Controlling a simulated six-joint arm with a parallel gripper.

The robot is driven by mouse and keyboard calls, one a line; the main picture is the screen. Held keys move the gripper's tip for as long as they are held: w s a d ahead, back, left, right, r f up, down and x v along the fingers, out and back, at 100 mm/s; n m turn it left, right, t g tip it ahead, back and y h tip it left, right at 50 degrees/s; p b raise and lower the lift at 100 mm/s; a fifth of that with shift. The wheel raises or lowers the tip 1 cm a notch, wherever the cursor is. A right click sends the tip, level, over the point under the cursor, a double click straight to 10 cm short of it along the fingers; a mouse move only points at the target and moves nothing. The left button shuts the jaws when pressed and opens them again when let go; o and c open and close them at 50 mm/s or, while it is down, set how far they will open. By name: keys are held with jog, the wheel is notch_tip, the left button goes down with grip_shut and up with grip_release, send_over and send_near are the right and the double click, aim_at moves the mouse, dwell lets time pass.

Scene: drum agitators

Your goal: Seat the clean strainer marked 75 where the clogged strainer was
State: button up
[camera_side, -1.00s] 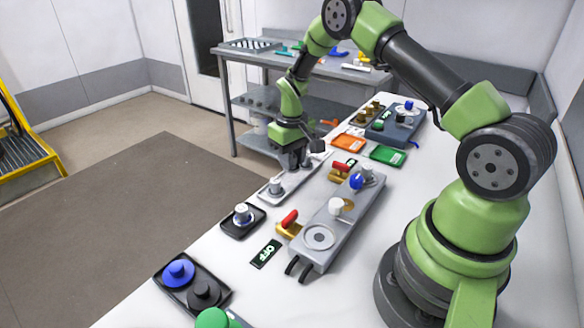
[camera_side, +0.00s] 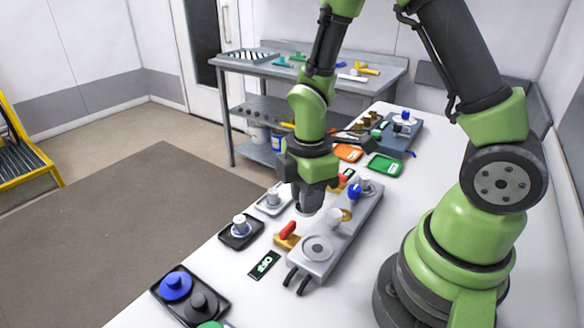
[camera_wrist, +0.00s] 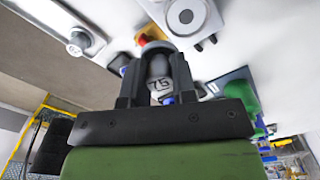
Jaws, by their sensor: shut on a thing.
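My gripper (camera_side: 308,207) is shut on the grey strainer marked 75 (camera_wrist: 159,84), whose label shows between the fingers in the wrist view. In the side view it hangs above the table, between the white tray (camera_side: 285,207) and the grey housing block (camera_side: 305,264); the held strainer is mostly hidden there by the fingers. The housing has a round ringed seat (camera_side: 317,248) at its near end, which also shows in the wrist view (camera_wrist: 185,16). A white-topped part (camera_side: 334,217) stands farther along the housing. I cannot tell which opening held the clogged strainer.
A white-knobbed part (camera_side: 272,197) stands in the white tray, another (camera_side: 240,224) in a black tray. A red-handled valve (camera_side: 288,231) and blue knob (camera_side: 354,191) are by the housing. An OFF sign (camera_side: 265,264) lies in front. Orange and green trays (camera_side: 384,166) lie behind.

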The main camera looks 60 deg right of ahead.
aim_at(318, 248)
jog(key=s+n, duration=0.1)
jog(key=s+a+n, duration=0.1)
jog(key=s, duration=0.1)
jog(key=shift+s+a+f+n, duration=0.1)
jog(key=shift+s+a+n, duration=0.1)
jog(key=shift+n, duration=0.2)
jog(key=shift+f, duration=2.8)
jog(key=shift+d+f, duration=0.1)
jog(key=shift+f, duration=0.35)
jog(key=o, duration=1)
jog(key=shift+o, duration=0.3)
jog(key=shift+o, duration=1.4)
